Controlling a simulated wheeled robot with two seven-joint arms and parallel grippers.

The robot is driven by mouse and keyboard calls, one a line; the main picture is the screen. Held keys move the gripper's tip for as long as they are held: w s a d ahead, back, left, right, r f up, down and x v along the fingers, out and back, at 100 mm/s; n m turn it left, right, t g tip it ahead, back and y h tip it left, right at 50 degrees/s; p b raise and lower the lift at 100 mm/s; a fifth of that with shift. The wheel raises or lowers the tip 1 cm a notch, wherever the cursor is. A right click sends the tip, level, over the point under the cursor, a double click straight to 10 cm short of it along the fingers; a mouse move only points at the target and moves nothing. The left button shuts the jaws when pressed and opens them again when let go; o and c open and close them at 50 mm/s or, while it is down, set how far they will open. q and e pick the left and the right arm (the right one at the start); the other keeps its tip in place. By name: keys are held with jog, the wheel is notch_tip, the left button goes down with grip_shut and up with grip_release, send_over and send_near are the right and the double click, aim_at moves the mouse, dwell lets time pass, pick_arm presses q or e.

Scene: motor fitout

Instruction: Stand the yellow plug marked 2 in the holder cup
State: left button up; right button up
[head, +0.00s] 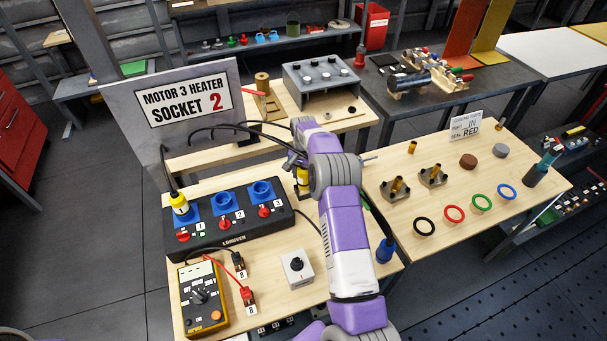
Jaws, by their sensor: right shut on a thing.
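My right arm reaches up over the bench, and its gripper (299,164) is largely hidden behind its own wrist. It is shut on a yellow plug (303,178), which looks upright with a black cable running from its top. The mark on this plug is too small to read. Another yellow plug (180,204) stands in the blue socket marked 1 on the black socket box (238,238). The blue sockets marked 2 (224,202) and 3 (262,190) are empty. I cannot make out the holder cup; my arm may hide it. My left gripper is out of view.
A sign (188,101) reads "Motor 3 heater socket 2". A yellow multimeter (203,298) and a grey switch box (297,269) lie in front. A blue connector (385,250) is right of my arm. The right table (400,215) holds coloured rings and brass parts.

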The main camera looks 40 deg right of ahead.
aim_at(304, 181)
jog(key=shift+f+b, duration=1.35)
jog(key=shift+f, duration=0.75)
jog(key=o, duration=1.2)
jog(key=shift+r, duration=3.85)
jog(key=shift+r+p, duration=0.1)
jog(key=shift+p, duration=0.2)
